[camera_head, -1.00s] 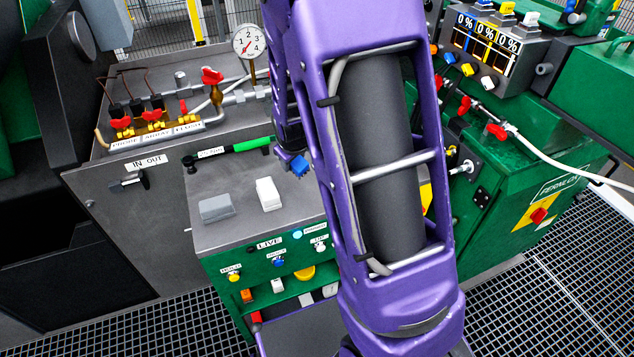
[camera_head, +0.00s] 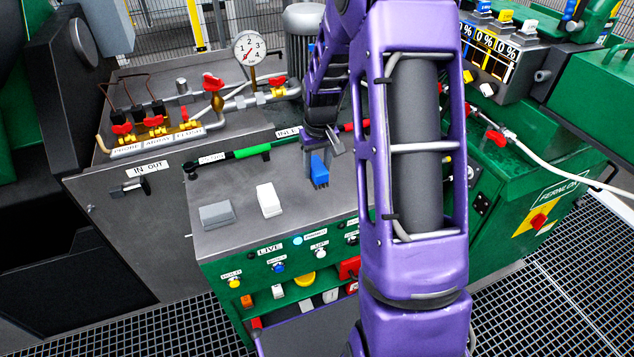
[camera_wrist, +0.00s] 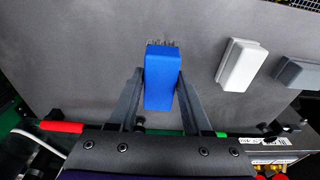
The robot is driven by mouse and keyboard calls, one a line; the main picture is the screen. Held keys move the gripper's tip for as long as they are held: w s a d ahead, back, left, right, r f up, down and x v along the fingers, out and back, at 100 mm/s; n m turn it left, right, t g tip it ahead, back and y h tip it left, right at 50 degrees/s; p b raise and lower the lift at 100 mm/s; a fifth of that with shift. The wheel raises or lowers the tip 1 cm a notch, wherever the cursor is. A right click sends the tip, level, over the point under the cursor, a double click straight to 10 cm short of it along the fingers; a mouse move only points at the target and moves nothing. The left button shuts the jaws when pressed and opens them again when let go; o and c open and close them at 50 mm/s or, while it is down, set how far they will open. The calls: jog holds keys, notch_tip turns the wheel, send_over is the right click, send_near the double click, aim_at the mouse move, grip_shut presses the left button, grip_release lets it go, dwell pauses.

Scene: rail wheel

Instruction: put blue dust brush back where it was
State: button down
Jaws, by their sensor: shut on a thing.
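The blue dust brush (camera_head: 319,172) is in my gripper (camera_head: 321,150), above the right part of the grey cabinet top (camera_head: 235,185). In the wrist view the brush (camera_wrist: 161,80) sits between both fingers of my gripper (camera_wrist: 160,85), with its dark bristles pointing away from the palm. My gripper is shut on it. In the head view the bristles hang downward. I cannot tell whether they touch the top. A white block (camera_head: 269,200) and a grey block (camera_head: 216,214) stand on the top to the left of the brush; both also show in the wrist view.
A rod with green and red sleeves (camera_head: 254,150) runs along the back of the cabinet top, behind the brush. A pressure gauge (camera_head: 249,48) and red-handled valves (camera_head: 213,82) stand farther back. Bare surface lies around the brush.

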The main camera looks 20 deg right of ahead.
aim_at(319, 168)
jog(key=shift+f, duration=2.3)
jog(key=shift+f+b, duration=0.2)
jog(key=shift+b, duration=0.1)
jog(key=shift+c, duration=1.7)
grip_release()
jog(key=shift+r, duration=0.1)
jog(key=shift+r, duration=0.1)
jog(key=r, duration=0.4)
jog(key=s+r+p, duration=0.1)
jog(key=r, duration=0.7)
jog(key=shift+s, duration=0.2)
jog(key=shift+w, duration=0.1)
